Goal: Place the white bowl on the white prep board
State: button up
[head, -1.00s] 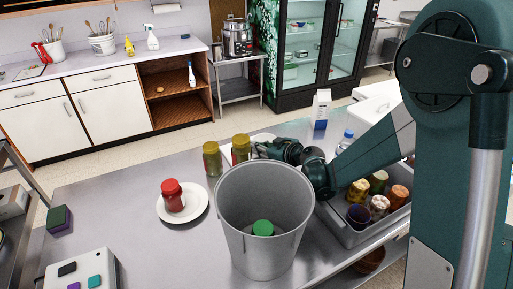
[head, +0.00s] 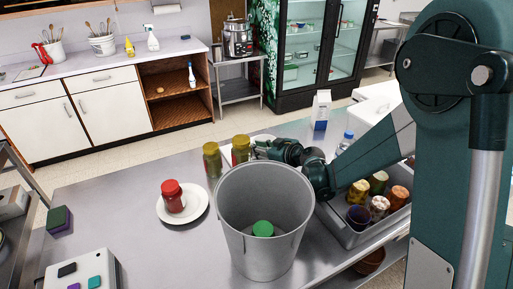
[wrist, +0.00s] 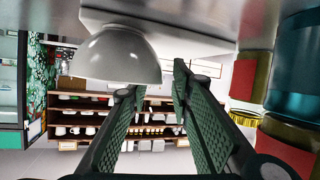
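The white bowl (wrist: 115,55) shows in the wrist view at upper left, in a picture where the tabletop is at the top. It appears upright, with its base against a pale slab that looks like the white prep board (wrist: 190,40). My gripper (wrist: 160,80) is open, with no object between its fingers; the bowl is apart, beyond the tips and to the left. In the head view my gripper (head: 262,150) is low over the table behind the grey bin. A sliver of white board (head: 263,137) shows there behind the jars; the bowl is hidden.
The tall grey bin (head: 262,220) stands in front of my gripper. Two yellow-lidded jars (head: 212,160) stand close to its left. A red jar (head: 172,196) sits on a white plate (head: 202,205). A grey crate of cups (head: 345,232) is at right.

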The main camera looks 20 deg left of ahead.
jog(key=p+v, duration=0.2)
jog(key=v, duration=1)
